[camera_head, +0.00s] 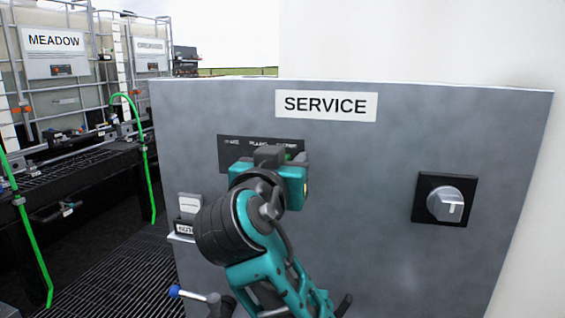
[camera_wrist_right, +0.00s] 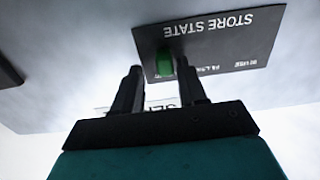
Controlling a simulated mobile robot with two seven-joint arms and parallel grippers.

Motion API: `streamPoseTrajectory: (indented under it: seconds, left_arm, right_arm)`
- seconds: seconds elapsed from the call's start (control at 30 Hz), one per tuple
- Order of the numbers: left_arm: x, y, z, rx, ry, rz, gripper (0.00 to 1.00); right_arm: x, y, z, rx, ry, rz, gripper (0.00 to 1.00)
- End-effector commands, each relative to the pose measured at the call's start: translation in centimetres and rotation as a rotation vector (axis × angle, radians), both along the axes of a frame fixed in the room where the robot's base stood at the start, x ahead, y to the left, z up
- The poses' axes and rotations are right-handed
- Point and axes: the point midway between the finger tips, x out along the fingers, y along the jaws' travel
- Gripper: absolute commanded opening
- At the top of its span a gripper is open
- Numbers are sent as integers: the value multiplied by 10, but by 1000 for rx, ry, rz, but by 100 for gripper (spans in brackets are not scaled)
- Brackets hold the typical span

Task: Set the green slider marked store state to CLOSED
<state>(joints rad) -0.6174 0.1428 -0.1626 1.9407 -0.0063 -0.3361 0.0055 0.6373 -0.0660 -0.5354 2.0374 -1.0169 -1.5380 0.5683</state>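The green slider (camera_wrist_right: 164,63) sits on a dark plate (camera_wrist_right: 222,42) marked STORE STATE, which appears upside down in the right wrist view. The slider is near the plate's left end there. In the head view a sliver of green (camera_head: 289,154) shows near the plate's right end. My right gripper (camera_wrist_right: 158,76) is open, with its fingers on either side of the slider. The slider looks very close to the right-hand finger in the wrist view; I cannot tell if they touch. The label at the slider's end is hidden. My left gripper is not in view.
The grey SERVICE panel (camera_head: 365,160) carries a rotary knob (camera_head: 445,204) at the right and a small light box (camera_head: 189,204) at the lower left. A blue-tipped lever (camera_head: 174,291) is low at the left.

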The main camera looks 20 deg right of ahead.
Motion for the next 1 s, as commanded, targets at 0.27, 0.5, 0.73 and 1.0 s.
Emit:
streamPoseTrajectory:
  seconds: [0.27, 0.5, 0.73, 1.0]
  left_arm:
    - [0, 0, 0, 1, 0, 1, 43]
    - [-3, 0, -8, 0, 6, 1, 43]
    - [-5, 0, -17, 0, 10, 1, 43]
    - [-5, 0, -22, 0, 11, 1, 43]
  right_arm:
    - [0, 2, 0, -1, -1, 4, 45]
    - [-23, 18, -2, 4, -1, 8, 45]
    - [-66, 47, -2, 4, -1, 8, 45]
    - [-100, 69, -1, 1, 1, 4, 45]
